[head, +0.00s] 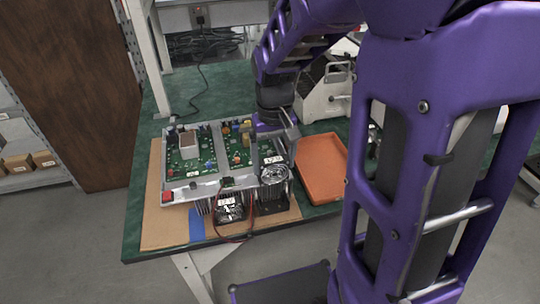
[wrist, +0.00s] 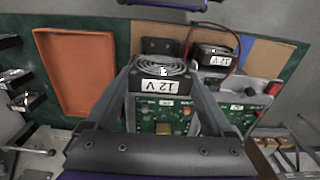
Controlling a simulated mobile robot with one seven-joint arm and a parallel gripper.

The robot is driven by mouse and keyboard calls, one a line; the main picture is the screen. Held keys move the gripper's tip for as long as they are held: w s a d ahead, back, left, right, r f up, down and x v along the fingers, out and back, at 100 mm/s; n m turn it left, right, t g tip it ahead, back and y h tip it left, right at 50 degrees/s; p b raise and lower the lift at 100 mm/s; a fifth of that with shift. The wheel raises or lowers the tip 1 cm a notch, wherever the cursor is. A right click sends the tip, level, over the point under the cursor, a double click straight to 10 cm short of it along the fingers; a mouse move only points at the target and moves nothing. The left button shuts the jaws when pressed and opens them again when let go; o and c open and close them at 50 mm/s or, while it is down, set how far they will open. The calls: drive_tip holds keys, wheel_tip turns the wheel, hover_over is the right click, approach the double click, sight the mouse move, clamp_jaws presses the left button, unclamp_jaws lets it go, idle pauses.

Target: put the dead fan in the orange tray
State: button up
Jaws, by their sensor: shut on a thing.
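My gripper (wrist: 161,88) is shut on a fan (wrist: 160,70) with a round wire guard and a white 12V label. In the head view the held fan (head: 274,174) is at the right end of the circuit board unit, above a dark block. The orange tray (head: 322,178) lies to the right of the held fan and looks empty; in the wrist view it is at the left (wrist: 75,80). A second 12V fan (head: 230,207) sits at the front of the board unit, with a red wire near it. I cannot tell from its look which fan is dead.
The circuit board unit (head: 188,182) stands on a brown mat (head: 155,228) on the green table (head: 146,140). A dark block (head: 270,205) is below the held fan. A pale machine (head: 325,98) stands behind the tray. A black cable lies at the back.

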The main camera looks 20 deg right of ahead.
drive_tip(key=shift+r+p, duration=1.1)
drive_tip(key=shift+r, duration=0.35)
